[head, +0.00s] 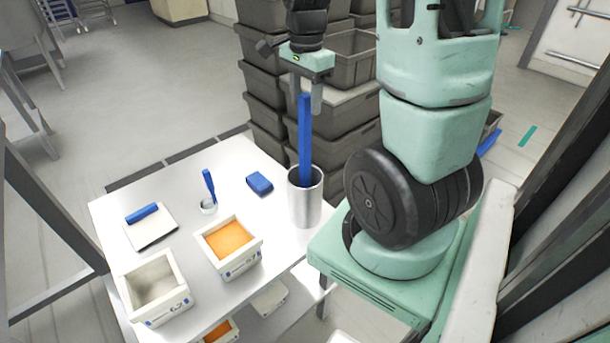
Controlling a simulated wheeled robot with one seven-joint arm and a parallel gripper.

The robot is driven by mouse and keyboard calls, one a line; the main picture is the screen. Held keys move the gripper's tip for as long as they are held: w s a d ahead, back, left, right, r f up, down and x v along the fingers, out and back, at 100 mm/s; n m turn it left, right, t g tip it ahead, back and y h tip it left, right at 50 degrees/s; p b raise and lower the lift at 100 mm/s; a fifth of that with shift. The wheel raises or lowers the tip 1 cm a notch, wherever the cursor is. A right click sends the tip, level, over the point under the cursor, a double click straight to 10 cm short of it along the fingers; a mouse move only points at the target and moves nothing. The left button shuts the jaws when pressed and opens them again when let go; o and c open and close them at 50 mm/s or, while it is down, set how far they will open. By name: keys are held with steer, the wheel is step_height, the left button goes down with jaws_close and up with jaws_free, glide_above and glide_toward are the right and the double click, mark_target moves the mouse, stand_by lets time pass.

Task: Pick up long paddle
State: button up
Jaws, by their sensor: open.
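The long paddle (306,142) is a tall blue bar. It stands nearly upright in a silver metal cylinder (306,207) at the table's right edge, and its lower end is hidden inside. My gripper (308,99) points down above the cylinder, over the top part of the paddle. The fingers are open, with the paddle's top between or just in front of them; whether they touch it I cannot tell.
Grey crates (268,113) are stacked behind.

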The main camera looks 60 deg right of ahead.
mark_target(305, 112)
step_height(305, 112, down, 4)
steer(key=shift+w+f+p, duration=0.1)
steer(key=shift+p, duration=0.3)
jaws_close()
